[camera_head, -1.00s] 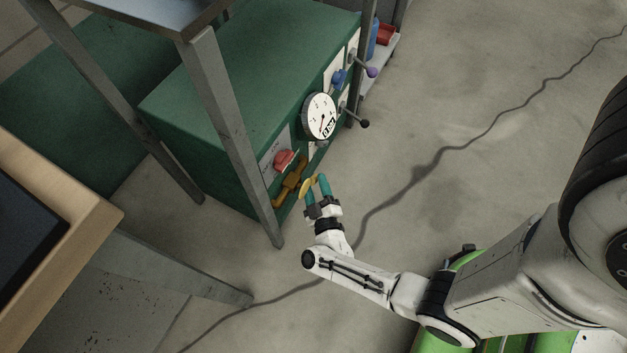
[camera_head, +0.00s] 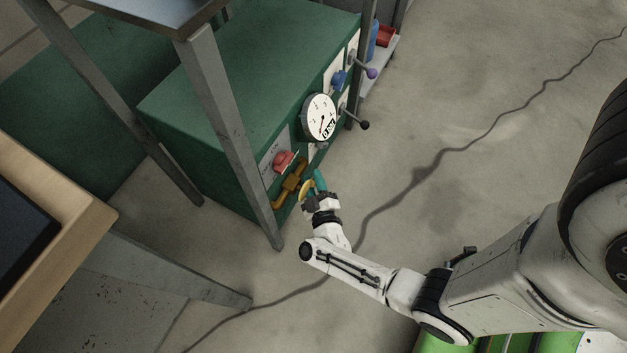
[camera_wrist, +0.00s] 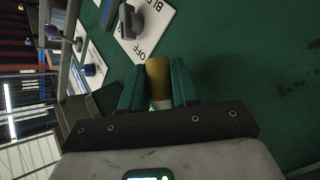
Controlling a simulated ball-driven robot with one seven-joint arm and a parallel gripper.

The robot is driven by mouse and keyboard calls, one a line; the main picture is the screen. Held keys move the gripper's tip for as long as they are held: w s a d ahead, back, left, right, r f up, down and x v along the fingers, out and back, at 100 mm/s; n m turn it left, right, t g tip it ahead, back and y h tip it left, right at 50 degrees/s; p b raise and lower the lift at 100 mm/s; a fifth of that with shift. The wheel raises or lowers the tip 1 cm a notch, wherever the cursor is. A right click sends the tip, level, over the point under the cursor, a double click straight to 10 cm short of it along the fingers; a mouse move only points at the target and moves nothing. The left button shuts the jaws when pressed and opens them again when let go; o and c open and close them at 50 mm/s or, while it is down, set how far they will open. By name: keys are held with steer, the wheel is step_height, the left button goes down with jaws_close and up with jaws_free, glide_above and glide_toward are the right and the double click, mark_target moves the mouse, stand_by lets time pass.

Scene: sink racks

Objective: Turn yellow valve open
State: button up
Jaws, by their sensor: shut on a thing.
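The yellow valve (camera_head: 307,187) is at the end of an orange-yellow pipe (camera_head: 288,186) on the front of a green cabinet. My gripper (camera_head: 312,184) has teal fingers and reaches it from the front right. In the wrist view the yellow valve (camera_wrist: 158,72) shows edge-on between the two teal fingers, and my gripper (camera_wrist: 157,85) is shut on it. In the head view one finger shows to the right of the valve; the other is mostly hidden.
A red button (camera_head: 283,161), a round white gauge (camera_head: 320,117), a blue knob (camera_head: 338,78) and a black-knobbed lever (camera_head: 363,124) are on the cabinet front. A grey table leg (camera_head: 232,140) stands close left of the arm.

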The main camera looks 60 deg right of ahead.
jaws_close()
steer(key=shift+d+n+t+h+b, duration=0.3)
steer(key=shift+n+b, duration=0.1)
steer(key=shift+b, duration=0.4)
steer(key=shift+d+r+n+t+h+b, duration=0.1)
steer(key=shift+r+n+t+h+b, duration=0.2)
steer(key=shift+r+n+t+b, duration=0.3)
steer(key=shift+r, duration=0.1)
steer(key=o, duration=0.8)
jaws_free()
